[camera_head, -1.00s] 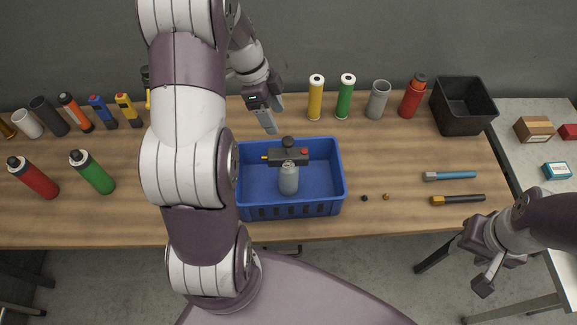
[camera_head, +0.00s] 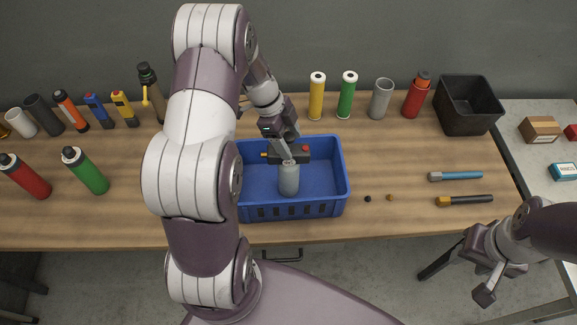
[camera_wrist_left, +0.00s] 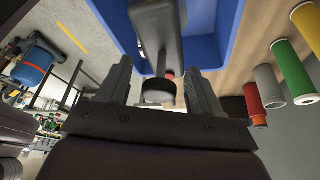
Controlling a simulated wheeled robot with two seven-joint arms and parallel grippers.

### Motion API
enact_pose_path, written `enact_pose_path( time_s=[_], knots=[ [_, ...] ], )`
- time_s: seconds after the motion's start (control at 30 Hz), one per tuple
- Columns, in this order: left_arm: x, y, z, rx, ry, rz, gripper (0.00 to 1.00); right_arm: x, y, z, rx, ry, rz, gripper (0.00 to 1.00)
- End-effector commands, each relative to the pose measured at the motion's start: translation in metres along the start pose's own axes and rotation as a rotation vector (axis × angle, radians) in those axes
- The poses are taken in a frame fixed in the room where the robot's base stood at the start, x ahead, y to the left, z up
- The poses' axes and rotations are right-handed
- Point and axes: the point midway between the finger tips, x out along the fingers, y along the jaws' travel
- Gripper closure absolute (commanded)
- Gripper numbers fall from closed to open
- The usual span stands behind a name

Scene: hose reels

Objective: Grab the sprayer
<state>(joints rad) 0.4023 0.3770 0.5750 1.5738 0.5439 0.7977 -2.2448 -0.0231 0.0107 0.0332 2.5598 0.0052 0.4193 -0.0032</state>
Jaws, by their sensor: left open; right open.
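The sprayer (camera_head: 288,180) has a grey bottle and a dark head with an orange nozzle and a red button. It stands upright in the blue basket (camera_head: 295,211). My left gripper (camera_head: 287,148) is open, right over the sprayer's head, and hides its top knob in the head view. In the left wrist view, the sprayer's grey head (camera_wrist_left: 158,28) and round black knob (camera_wrist_left: 158,92) lie between the two spread fingers of my left gripper (camera_wrist_left: 160,75); contact cannot be told. My right gripper (camera_head: 486,288) is open and empty in front of the table's right end.
Yellow and green tubes (camera_head: 349,95), a grey cup (camera_head: 381,98) and a red bottle (camera_head: 417,95) stand behind, near a black bin (camera_head: 467,105). Two tools (camera_head: 465,200) lie at right. Several bottles stand at left.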

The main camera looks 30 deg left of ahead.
Motion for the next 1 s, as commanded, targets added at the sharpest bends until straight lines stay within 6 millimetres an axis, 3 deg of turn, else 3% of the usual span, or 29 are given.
enact_pose_path(
  time_s=[0.1,0.3,0.67,0.87,0.93,1.0],
  knots=[
    [0.000,0.000,0.000,0.000,0.000,0.000,0.38,0.001,0.000,0.000,0.000,-0.001,0.000,0.57],
    [0.000,0.000,0.000,0.000,0.000,0.000,1.00,0.001,0.000,0.000,0.000,-0.001,0.000,0.57],
    [-0.004,-0.001,-0.001,0.002,-0.001,-0.004,1.00,0.004,0.000,0.001,0.000,-0.001,0.000,0.57],
    [-0.041,-0.002,-0.016,0.004,-0.002,-0.008,1.00,0.023,0.000,0.003,0.000,-0.001,0.000,0.57],
    [-0.069,-0.001,-0.028,0.000,-0.001,-0.003,1.00,0.001,0.000,0.001,0.000,-0.002,0.000,0.57],
    [-0.082,0.000,-0.034,0.000,0.000,-0.001,1.00,-0.009,0.000,-0.001,0.000,0.001,0.000,0.57]
  ],
)
